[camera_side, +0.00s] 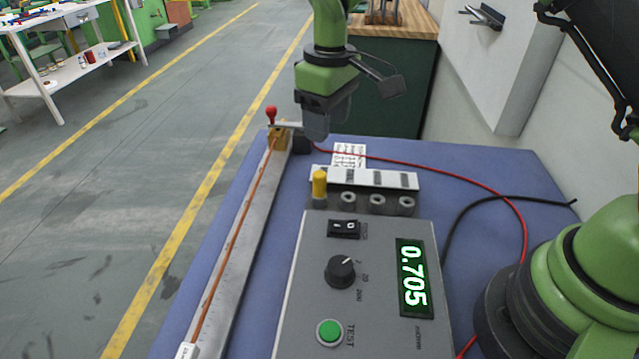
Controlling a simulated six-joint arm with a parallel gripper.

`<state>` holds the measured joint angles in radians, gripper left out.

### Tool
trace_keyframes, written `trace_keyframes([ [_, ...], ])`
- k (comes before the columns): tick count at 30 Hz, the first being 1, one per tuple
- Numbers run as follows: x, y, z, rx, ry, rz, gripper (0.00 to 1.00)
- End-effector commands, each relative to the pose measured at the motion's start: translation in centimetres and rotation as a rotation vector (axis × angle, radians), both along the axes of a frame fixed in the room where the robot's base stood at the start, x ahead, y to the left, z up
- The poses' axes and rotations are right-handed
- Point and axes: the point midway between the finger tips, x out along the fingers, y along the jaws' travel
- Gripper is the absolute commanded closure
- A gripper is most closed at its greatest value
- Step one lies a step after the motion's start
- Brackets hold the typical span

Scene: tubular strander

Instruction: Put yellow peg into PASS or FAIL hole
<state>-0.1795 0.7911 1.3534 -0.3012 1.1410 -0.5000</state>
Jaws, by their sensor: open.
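The yellow peg (319,183) stands upright in the leftmost grey socket of a row behind the meter box. The other sockets (377,201) to its right are empty. A white label strip (366,177) with dark markings runs behind the row; its lettering is too small to read. My gripper (316,132) is open, pointing down beyond the peg, near the far clamp. It is apart from the peg; whether it touches the clamp cannot be told.
The grey meter box (300,290) shows 0.705 on its display (412,278) and has a green TEST button (329,332). A copper-coloured wire (236,232) lies along a metal rail, with a red-knobbed clamp (272,116) at its far end. Red and black cables cross the blue bench (480,180).

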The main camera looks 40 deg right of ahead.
Motion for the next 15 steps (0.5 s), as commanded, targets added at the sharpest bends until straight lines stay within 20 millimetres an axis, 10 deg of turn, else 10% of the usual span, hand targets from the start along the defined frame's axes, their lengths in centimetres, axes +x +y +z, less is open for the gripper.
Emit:
trace_keyframes([
  [15,0.4,0.3,-6.4,-0.012,0.024,0.03,0.47],
])
